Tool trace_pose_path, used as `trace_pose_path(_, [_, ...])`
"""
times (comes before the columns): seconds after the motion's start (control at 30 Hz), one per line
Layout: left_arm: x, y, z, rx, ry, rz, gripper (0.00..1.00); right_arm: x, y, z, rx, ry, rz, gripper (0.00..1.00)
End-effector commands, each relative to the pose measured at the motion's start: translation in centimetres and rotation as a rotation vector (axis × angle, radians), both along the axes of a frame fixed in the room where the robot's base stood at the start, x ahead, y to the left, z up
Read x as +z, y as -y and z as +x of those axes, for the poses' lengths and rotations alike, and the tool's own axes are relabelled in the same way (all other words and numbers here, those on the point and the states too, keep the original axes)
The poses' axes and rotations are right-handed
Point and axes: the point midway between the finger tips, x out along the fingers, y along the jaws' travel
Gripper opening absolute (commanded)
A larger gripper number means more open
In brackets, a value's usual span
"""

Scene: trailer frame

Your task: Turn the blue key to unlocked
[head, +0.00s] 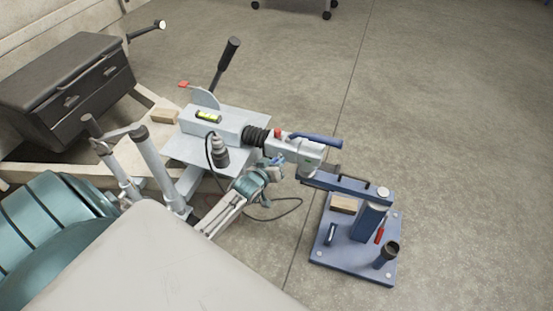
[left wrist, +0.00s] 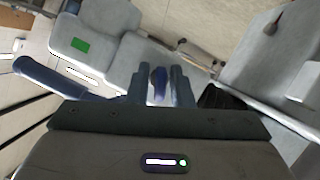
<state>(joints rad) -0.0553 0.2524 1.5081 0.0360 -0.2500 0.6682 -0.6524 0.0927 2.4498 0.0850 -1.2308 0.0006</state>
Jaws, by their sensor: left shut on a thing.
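The blue key (left wrist: 158,86) sits in the side of the pale grey coupling head (head: 305,150). In the left wrist view it stands between the two fingers of my left gripper (left wrist: 158,80), which is shut on it. In the head view my left gripper (head: 274,164) reaches the near side of the coupling head, and a small blue bit shows at its tips. The fingers hide part of the key, and I cannot read its lock marking. A green square (left wrist: 81,45) shows on the coupling in the left wrist view. My right gripper is not in view.
A blue lever (head: 318,140) and a red knob (head: 278,133) are on top of the coupling. A black bellows (head: 256,137) lies behind it. A blue stand (head: 350,262) is at the right. A dark cable (head: 275,218) hangs below. Floor farther right is clear.

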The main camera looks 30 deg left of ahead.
Motion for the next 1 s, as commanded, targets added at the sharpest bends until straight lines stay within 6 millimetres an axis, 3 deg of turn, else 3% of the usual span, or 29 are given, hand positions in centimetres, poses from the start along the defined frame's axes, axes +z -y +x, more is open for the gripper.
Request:
trace_pose_path(0.23, [0.2,0.0,0.0,0.000,-0.038,0.158,0.00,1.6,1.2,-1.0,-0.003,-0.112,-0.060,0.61])
trace_pose_path(0.6, [0.0,0.0,0.0,0.001,-0.084,0.358,0.00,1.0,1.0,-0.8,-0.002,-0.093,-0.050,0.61])
trace_pose_path(1.0, [0.1,0.0,0.0,0.000,-0.097,0.413,0.00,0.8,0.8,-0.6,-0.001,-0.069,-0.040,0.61])
